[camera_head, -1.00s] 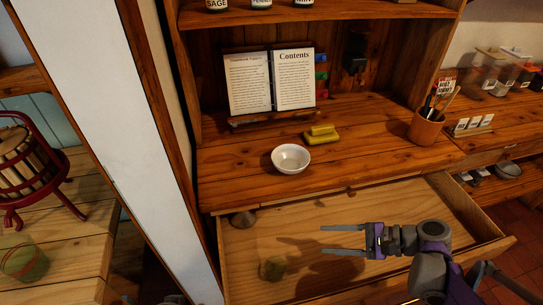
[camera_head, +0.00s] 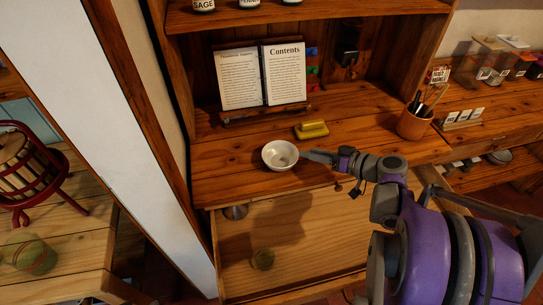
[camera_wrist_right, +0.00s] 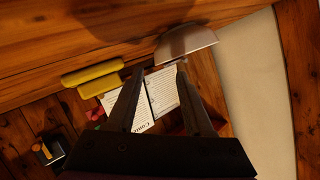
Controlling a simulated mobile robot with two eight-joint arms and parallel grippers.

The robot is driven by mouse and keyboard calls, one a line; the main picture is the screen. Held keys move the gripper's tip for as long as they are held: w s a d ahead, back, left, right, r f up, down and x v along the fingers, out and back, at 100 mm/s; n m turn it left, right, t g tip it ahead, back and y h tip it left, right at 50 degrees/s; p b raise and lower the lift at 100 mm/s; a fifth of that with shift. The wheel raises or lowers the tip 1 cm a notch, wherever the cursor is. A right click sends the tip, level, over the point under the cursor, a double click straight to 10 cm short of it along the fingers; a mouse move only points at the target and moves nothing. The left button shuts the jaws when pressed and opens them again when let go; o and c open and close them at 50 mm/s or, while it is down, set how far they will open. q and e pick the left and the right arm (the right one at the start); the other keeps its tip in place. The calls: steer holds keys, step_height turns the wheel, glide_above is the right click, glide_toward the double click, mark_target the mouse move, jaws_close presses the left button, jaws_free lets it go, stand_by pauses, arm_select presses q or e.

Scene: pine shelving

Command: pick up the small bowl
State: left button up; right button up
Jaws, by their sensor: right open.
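The small white bowl (camera_head: 280,155) stands upright on the wooden counter, near its front edge. My right gripper (camera_head: 304,156) is at the bowl's right rim, with its fingers pointing left toward it. In the right wrist view the bowl (camera_wrist_right: 188,44) lies just beyond the fingertips of the open right gripper (camera_wrist_right: 160,72), nearer the right finger. Nothing is held between the fingers. I cannot tell whether a finger touches the rim. My left gripper is not in view.
An open drawer (camera_head: 300,238) below the counter holds a grey item (camera_head: 236,212) and a greenish round item (camera_head: 263,258). Behind the bowl are a yellow block-like item (camera_head: 311,129) and an open book (camera_head: 262,75). A terracotta pot (camera_head: 413,122) of utensils stands right.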

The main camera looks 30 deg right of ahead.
mark_target(284, 147)
steer(key=x, duration=0.8)
steer(key=shift+w+a+f, duration=0.15)
steer(key=shift+w+a, duration=0.1)
steer(key=shift+a, duration=0.05)
jaws_close()
steer(key=shift+s, duration=0.1)
stand_by(1.0)
